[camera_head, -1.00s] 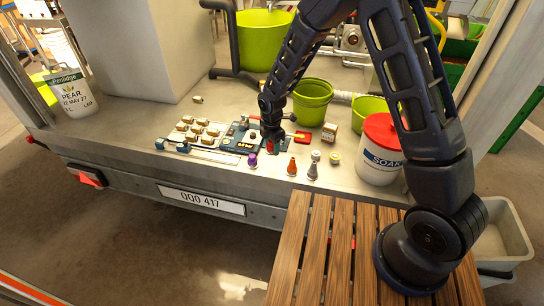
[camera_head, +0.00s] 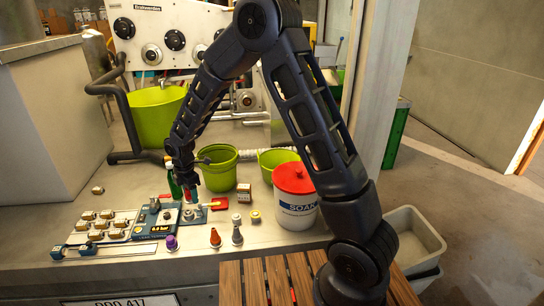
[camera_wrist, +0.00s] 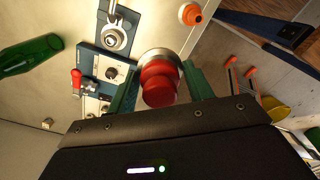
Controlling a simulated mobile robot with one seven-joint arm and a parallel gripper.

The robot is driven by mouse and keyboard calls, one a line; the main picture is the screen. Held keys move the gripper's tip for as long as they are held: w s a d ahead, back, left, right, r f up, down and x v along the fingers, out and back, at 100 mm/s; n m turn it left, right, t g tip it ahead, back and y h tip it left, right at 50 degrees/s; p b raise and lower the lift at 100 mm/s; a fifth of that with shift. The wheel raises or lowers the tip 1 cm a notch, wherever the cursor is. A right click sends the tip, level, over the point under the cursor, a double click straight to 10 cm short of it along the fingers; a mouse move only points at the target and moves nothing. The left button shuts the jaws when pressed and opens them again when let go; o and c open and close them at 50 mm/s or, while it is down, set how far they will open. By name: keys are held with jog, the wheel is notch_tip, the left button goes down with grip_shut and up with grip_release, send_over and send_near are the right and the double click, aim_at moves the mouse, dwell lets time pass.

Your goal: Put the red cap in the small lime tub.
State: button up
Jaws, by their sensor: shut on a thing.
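My gripper (camera_head: 188,192) hangs over the right end of the blue panel (camera_head: 158,220) on the bench. In the wrist view its two dark green fingers (camera_wrist: 160,92) are shut on the red cap (camera_wrist: 160,82), one on each side. A round silver part shows just behind the cap; the cap seems raised above it. In the head view the cap is mostly hidden by the gripper. Two lime tubs stand behind and right of the gripper: a taller one (camera_head: 217,172) and a lower, wide one (camera_head: 277,160). Their insides are mostly out of sight.
A white SOAK bucket (camera_head: 297,212) with a red lid stands right of the tubs. Small bottles, one orange-topped (camera_head: 215,238), line the front edge. A green bottle (camera_wrist: 30,55) is near the gripper. A large lime tub (camera_head: 158,115) stands behind.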

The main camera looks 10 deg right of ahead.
jog(key=w+d+m, duration=0.4)
jog(key=w+d, duration=0.4)
jog(key=w, duration=0.3)
jog(key=w+d+m, duration=0.4)
jog(key=w+d, duration=0.4)
jog(key=w, duration=0.3)
jog(key=w+d+m, duration=0.4)
jog(key=w+d, duration=0.3)
jog(key=d, duration=0.5)
jog(key=w+d+m, duration=0.4)
jog(key=w+d, duration=0.2)
jog(key=d, duration=0.6)
jog(key=f, duration=1.9)
jog(key=shift+w+d+f, duration=0.15)
jog(key=shift+w, duration=0.05)
jog(key=o, duration=0.9)
jog(key=shift+f, duration=0.15)
jog(key=shift+o, duration=0.6)
